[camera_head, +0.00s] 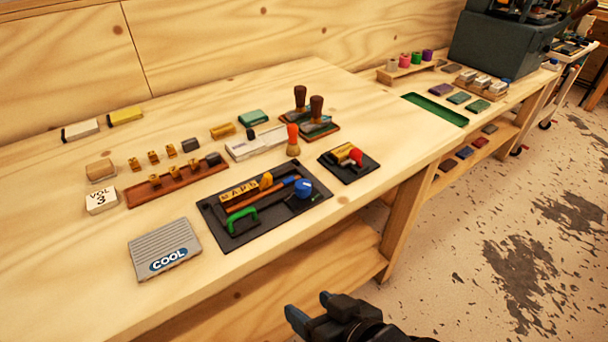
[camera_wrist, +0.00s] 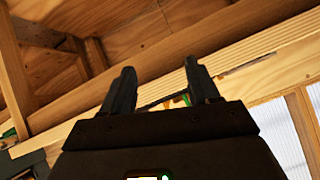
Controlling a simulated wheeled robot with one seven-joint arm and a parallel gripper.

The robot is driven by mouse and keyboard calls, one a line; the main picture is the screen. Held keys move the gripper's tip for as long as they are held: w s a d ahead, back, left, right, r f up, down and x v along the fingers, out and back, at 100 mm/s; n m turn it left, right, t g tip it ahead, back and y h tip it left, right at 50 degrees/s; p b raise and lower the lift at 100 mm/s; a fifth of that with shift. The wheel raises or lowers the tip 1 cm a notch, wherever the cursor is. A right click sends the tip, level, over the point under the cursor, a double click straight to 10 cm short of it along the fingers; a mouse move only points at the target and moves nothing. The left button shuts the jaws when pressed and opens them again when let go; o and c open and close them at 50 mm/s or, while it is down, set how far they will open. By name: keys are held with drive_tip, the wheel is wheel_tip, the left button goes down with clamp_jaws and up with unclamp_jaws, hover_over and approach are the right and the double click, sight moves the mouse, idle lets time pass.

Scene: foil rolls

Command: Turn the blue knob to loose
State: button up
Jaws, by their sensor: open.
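The blue knob (camera_head: 303,187) sits at the right end of a black tray (camera_head: 222,236) on the wooden workbench, in the head view. Its marking is too small to read. A green handle (camera_head: 243,219) and a line of yellow letter blocks (camera_head: 240,192) lie in the same tray. My gripper (camera_head: 308,306) is open and empty in front of the bench edge, below and apart from the tray. In the wrist view, my gripper (camera_wrist: 158,90) shows two spread fingers with nothing between them; the knob is not in that view.
A grey COOL plate (camera_head: 163,247) lies left of the tray. A smaller black tray with a red-tipped tool (camera_head: 349,161) lies to the right. Stamps (camera_head: 316,112) stand behind. The bench's front edge and lower shelf (camera_head: 330,262) are near my gripper.

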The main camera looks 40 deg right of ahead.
sight(303, 184)
drive_tip(key=w+r+g, duration=0.1)
drive_tip(key=w+r, duration=0.1)
drive_tip(key=w, duration=0.1)
drive_tip(key=w+d+r+g+p, duration=0.1)
drive_tip(key=w+r, duration=0.1)
drive_tip(key=w, duration=0.2)
drive_tip(key=w+d+r+p, duration=0.1)
drive_tip(key=w+r, duration=0.1)
drive_tip(key=w, duration=0.2)
drive_tip(key=shift+d+g, duration=0.25)
drive_tip(key=shift+g, duration=0.15)
drive_tip(key=shift+g+h, duration=0.4)
drive_tip(key=shift+g, duration=0.5)
drive_tip(key=w+d+r, duration=0.1)
drive_tip(key=w+d+r+p, duration=0.1)
drive_tip(key=r, duration=0.1)
drive_tip(key=w+d+r, duration=0.1)
drive_tip(key=r, duration=0.1)
drive_tip(key=shift+w+d+p, duration=0.15)
drive_tip(key=shift+d+p, duration=0.2)
drive_tip(key=shift+d, duration=0.05)
drive_tip(key=w+d+r+g+h, duration=0.1)
drive_tip(key=d+r+g, duration=0.1)
drive_tip(key=d+r, duration=0.2)
drive_tip(key=b+x, duration=0.6)
drive_tip(key=x, duration=0.1)
drive_tip(key=shift+w+f, duration=0.2)
drive_tip(key=shift+f, duration=0.05)
drive_tip(key=c, duration=1)
